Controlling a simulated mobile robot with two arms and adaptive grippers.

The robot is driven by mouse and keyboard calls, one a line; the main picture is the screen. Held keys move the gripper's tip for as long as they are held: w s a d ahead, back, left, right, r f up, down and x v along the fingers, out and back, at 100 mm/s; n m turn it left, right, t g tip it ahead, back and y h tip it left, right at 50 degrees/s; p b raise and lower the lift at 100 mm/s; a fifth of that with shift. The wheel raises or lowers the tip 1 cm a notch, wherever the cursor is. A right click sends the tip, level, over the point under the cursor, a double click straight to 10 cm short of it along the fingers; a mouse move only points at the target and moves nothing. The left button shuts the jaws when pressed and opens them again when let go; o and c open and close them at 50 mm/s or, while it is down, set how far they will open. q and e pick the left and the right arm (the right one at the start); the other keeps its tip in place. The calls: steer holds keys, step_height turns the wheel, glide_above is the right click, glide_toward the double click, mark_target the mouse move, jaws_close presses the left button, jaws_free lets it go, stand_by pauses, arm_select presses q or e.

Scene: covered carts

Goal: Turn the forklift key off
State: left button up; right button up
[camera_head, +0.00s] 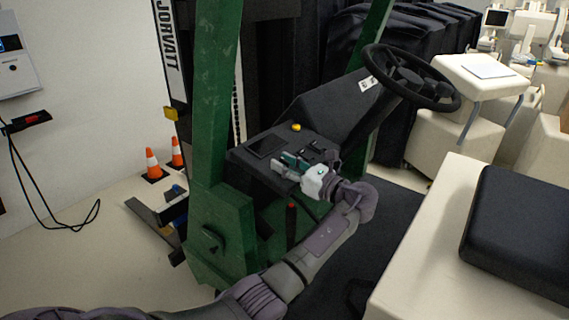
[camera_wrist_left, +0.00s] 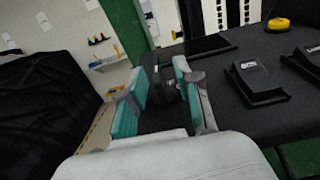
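The forklift's sloping black console (camera_head: 255,172) is in the middle of the head view. My left gripper (camera_head: 285,166) is over its near edge, with its fingers pointing left along the panel. In the left wrist view, my left gripper (camera_wrist_left: 160,85) has its teal-padded fingers apart. A dark, block-like part (camera_wrist_left: 163,84) shows between the fingertips; it may be the key, but its shape is unclear. I cannot tell whether the pads touch it. In the head view the fingers hide this spot. My right gripper is not in view.
A yellow button (camera_head: 296,127) and black levers (camera_wrist_left: 252,82) sit on the console. The steering wheel (camera_head: 411,77) is at upper right. A green post (camera_head: 215,90) stands left of the console. A cream cart (camera_head: 430,215) with a black pad is at right.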

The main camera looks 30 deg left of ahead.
arm_select(q)
steer(key=d+f, duration=0.1)
steer(key=d, duration=1)
steer(key=shift+s+d, duration=0.4)
steer(key=shift+f, duration=0.2)
